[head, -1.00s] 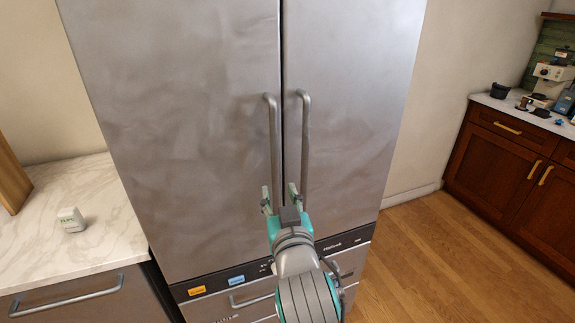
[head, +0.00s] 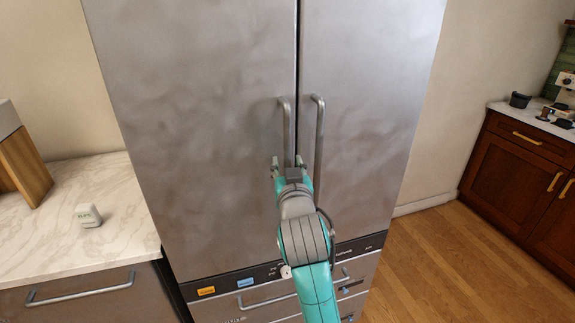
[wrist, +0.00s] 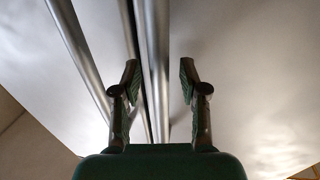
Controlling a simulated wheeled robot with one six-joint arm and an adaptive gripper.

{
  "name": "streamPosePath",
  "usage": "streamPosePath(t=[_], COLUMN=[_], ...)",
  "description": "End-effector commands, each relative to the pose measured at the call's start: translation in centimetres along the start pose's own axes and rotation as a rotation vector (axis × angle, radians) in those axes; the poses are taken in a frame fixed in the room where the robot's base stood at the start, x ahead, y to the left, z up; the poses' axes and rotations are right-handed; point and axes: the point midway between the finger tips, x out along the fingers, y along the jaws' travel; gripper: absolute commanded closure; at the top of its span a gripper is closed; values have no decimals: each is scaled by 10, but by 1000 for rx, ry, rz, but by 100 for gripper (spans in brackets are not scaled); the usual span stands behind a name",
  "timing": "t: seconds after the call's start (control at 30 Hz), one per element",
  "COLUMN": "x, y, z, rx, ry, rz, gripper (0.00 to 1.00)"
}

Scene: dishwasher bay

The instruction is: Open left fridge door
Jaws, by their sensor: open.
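The left fridge door (head: 195,130) is a tall brushed-steel panel and looks shut against the right door (head: 370,100). Its vertical bar handle (head: 286,122) stands close to the centre seam. My gripper (head: 287,165) is at the lower part of this handle, one finger on each side. In the wrist view, my open gripper (wrist: 160,78) has a bar (wrist: 154,30) running between its fingers, with gaps visible beside it. The second bar (wrist: 80,60) lies outside the fingers, to the left. My wrist hides the handle's lower end in the head view.
The right door's handle (head: 319,140) is close beside my gripper. A marble counter (head: 125,235) with a small white box (head: 88,215) and a wooden block (head: 22,168) stands at left. Drawers (head: 255,305) lie below the doors. Wood floor (head: 425,260) is clear at right.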

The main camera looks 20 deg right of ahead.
Motion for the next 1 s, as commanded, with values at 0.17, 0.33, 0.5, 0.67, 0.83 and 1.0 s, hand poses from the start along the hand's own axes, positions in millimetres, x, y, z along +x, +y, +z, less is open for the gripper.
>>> streamPosePath(t=[0.17, 0.33, 0.5, 0.67, 0.83, 1.0], x=[3, 3, 3, 3, 2, -3], y=[0, 0, 0, 0, 0, 0], z=[0, 0, 0, 0, 0, 1], rx=[0, 0, 0, 0, 0, -1], ry=[1, 1, 0, 0, 0, -1], rz=[0, 0, 0, 0, 2, 22], gripper=[57, 59, 100, 100, 100, 100])
